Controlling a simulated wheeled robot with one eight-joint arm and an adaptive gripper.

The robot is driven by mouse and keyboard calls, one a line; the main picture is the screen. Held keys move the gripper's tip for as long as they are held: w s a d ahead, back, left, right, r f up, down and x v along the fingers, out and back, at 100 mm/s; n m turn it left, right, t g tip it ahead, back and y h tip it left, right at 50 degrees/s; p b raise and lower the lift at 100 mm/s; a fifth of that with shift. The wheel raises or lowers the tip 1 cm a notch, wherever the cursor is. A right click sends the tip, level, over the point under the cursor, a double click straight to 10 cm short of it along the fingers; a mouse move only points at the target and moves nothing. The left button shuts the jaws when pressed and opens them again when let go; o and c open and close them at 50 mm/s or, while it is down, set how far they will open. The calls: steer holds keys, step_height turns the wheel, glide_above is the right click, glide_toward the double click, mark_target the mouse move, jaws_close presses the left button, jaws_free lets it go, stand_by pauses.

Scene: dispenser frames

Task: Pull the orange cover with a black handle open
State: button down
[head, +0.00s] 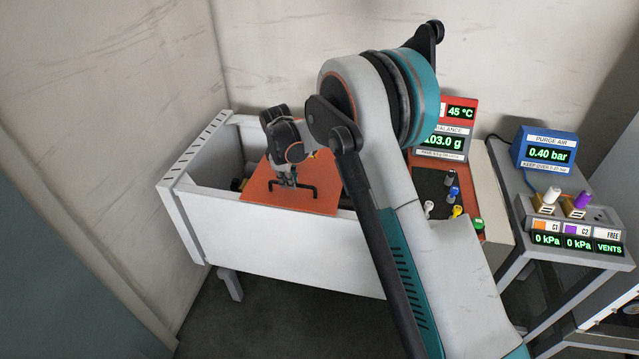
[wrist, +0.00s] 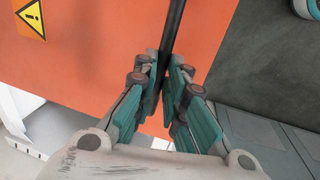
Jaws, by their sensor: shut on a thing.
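The orange cover (head: 259,194) lies across the white box and slopes in the head view. Its black handle (head: 313,192) is a bar on the cover's lower part. My gripper (head: 288,181) reaches down to the handle from above. In the wrist view the orange cover (wrist: 100,50) fills much of the picture, with a yellow warning sign (wrist: 33,17) at the upper left. The black handle (wrist: 175,25) runs down between the two fingers of my gripper (wrist: 168,85), which are shut on it.
The white box (head: 270,245) has an open left part with dark contents. To the right stand a red balance panel (head: 459,127), a tray with small knobs, a blue purge air display (head: 546,147) and a vent panel (head: 575,225). A wall stands close behind.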

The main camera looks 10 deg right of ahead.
steer(key=w+a, duration=0.1)
steer(key=a, duration=0.2)
steer(key=w+a, duration=0.1)
steer(key=a, duration=0.3)
steer(key=w+a, duration=0.1)
steer(key=a, duration=0.2)
steer(key=shift+w+a, duration=0.2)
steer(key=shift+a, duration=0.1)
steer(key=c, duration=1.7)
jaws_free()
steer(key=shift+o, duration=0.2)
step_height(320, 180, up, 12)
steer(key=s, duration=0.2)
steer(key=shift+a, duration=0.35)
steer(key=shift+s+f, duration=0.1)
